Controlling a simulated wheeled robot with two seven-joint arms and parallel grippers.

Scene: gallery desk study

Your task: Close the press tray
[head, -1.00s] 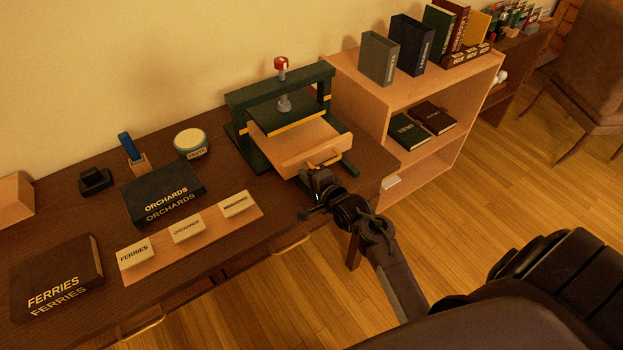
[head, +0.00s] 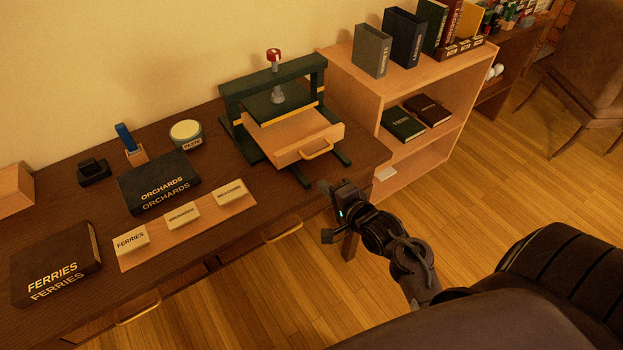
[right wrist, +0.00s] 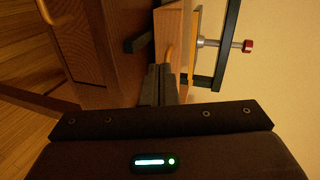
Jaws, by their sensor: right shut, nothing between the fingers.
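The press tray (head: 290,132) is a light wooden drawer with a curved handle (head: 317,150). It sticks out from the front of the dark green press (head: 272,85), which has a red-topped screw. My right gripper (head: 342,187) is shut and empty. It is in front of the desk edge, below and to the right of the handle, apart from it. In the right wrist view, the shut fingers (right wrist: 158,84) point towards the tray front (right wrist: 170,28); the fingers partly overlap the lower part of the tray in that picture. My left gripper is not in view.
The dark desk (head: 225,130) also holds an Orchards box (head: 160,182), a Ferries box (head: 55,265), a label strip (head: 200,222) and a paste jar (head: 186,134). An open bookshelf (head: 385,92) stands right of the press. Open floor lies in front.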

